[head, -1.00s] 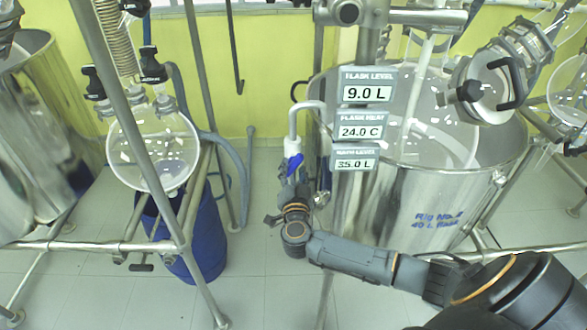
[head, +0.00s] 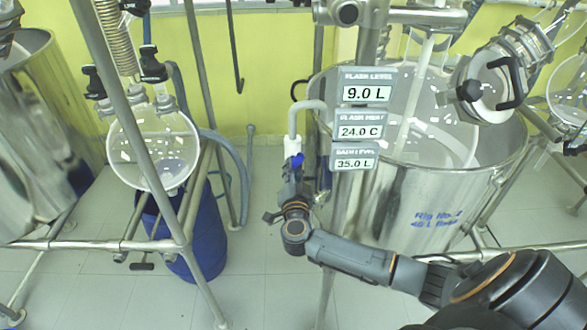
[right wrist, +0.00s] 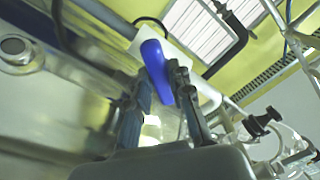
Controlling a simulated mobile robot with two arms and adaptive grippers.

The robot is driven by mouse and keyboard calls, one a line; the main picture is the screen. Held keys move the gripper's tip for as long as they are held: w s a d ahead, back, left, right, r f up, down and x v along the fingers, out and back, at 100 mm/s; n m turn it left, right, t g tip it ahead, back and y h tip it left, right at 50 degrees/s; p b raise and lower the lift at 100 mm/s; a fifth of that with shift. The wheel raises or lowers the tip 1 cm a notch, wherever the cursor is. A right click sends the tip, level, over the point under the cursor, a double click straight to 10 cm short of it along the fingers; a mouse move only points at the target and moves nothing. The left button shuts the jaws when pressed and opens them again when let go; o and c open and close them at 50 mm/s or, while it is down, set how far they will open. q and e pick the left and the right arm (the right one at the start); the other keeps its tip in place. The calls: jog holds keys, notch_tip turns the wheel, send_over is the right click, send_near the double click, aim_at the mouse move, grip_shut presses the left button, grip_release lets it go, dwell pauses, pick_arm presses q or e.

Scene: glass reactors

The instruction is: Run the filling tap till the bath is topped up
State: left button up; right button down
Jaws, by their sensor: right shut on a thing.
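The filling tap has a white body (head: 292,146) below a grey bent pipe and a blue handle (head: 297,160). My right gripper (head: 291,168) is at the handle, pointing away from me. In the right wrist view the blue handle (right wrist: 157,70) sits between the two dark fingers (right wrist: 160,95), which are shut on it. The steel bath (head: 410,205), marked Rig No. 2, stands right of the tap with a glass flask (head: 430,120) inside. Its bath level sign (head: 355,162) reads 35.0 L. The water surface cannot be made out. My left gripper is not in view.
The flask level sign (head: 368,92) reads 9.0 L and the flask heat sign (head: 360,131) 24.0 C. A round glass vessel (head: 153,150) hangs in a steel frame above a blue drum (head: 203,240) on the left. Open floor lies between the frame and the bath.

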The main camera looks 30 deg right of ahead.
jog(key=shift+m+p, duration=0.45)
jog(key=shift+m, duration=0.65)
jog(key=m, duration=0.2)
jog(key=shift+m+p, duration=0.3)
jog(key=shift+m, duration=0.1)
jog(key=m, duration=0.2)
jog(key=shift+m, duration=2.1)
jog(key=c, duration=1.2)
grip_release()
jog(key=v, duration=1.2)
